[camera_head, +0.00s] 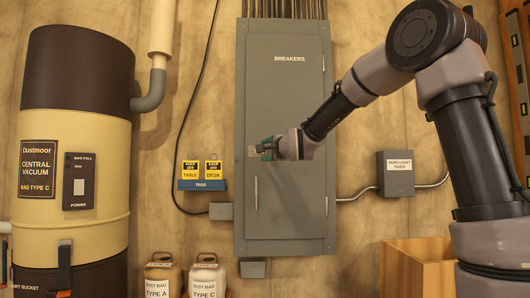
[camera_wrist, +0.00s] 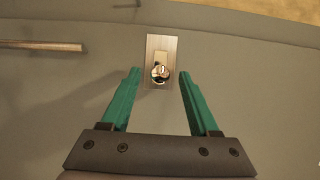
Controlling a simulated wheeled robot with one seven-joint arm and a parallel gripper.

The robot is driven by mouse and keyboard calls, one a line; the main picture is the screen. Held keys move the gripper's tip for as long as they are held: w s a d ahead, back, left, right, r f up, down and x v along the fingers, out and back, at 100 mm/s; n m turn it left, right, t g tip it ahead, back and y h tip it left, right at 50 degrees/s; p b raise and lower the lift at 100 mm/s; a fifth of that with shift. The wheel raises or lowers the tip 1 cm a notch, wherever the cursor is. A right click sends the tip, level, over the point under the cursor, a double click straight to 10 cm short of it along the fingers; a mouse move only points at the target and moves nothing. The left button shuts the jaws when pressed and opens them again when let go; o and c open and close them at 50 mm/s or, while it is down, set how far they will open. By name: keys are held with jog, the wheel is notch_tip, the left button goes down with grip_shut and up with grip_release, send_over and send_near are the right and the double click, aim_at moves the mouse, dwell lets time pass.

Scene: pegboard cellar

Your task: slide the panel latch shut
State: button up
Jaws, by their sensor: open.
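The grey breaker panel (camera_head: 287,205), labelled BREAKERS, hangs on the wall with its door closed. The panel latch (camera_wrist: 160,72) is a small metal plate with a round shiny knob, seen ahead in the wrist view. In the head view its plate (camera_head: 252,151) shows at the door's left edge, partly hidden by my gripper. My gripper (camera_head: 264,148) is at the latch. In the wrist view its two green fingers (camera_wrist: 156,84) are open, one on each side of the knob, with gaps between them and it. I cannot tell whether the latch is slid shut.
A bar handle (camera_wrist: 40,45) lies to the left of the latch in the wrist view. A blue tag holder (camera_head: 202,185) with yellow tags is on the wall left of the panel.

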jog(key=shift+w+a, duration=0.2)
jog(key=shift+w, duration=0.25)
grip_shut()
dwell(1.2)
